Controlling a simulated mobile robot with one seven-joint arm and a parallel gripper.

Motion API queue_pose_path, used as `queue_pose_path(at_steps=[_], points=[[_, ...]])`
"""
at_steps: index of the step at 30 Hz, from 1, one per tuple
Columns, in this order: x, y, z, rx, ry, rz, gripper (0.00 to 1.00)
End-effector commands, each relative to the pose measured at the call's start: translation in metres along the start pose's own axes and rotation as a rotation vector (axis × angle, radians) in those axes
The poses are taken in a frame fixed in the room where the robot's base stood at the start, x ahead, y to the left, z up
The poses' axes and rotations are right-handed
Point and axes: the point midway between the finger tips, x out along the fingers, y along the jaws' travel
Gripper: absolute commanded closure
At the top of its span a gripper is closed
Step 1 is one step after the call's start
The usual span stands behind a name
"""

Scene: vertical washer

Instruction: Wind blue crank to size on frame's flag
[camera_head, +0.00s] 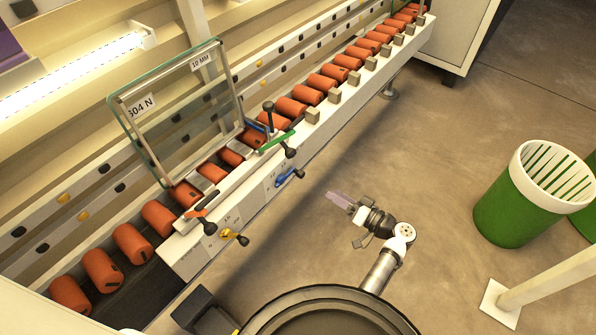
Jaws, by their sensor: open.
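The blue crank (289,177) sits on the white front panel of the roller conveyor, with its dark knob at the right end. The frame (157,153) is a metal rectangle around a clear pane, standing tilted on the rollers. Its upper-right flag (201,60) reads "10 MM"; another label (141,106) at its left reads "504 N" or similar. My gripper (338,199) is open and empty over the floor, right of the blue crank and apart from it. Small markings on the panel (229,216) near the cranks are too small to read.
A yellow crank (233,237) lies lower left on the panel. A red-handled lever (203,216) and a green-handled lever (277,142) project above the panel. A green-and-white bin (525,192) stands right. Floor (400,145) between conveyor and bin is clear.

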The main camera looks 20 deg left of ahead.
Motion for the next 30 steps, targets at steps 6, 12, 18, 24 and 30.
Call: queue_pose_path(at_steps=[6, 12, 18, 24, 30], points=[[0.038, -0.002, -0.001, 0.0, -0.005, -0.002, 0.55], [0.082, -0.002, -0.001, 0.0, -0.007, -0.002, 0.55], [0.116, -0.001, -0.001, 0.0, -0.005, 0.0, 0.55], [0.131, 0.0, 0.0, -0.001, -0.003, 0.002, 0.55], [0.134, 0.0, 0.0, -0.001, -0.003, 0.002, 0.55]])
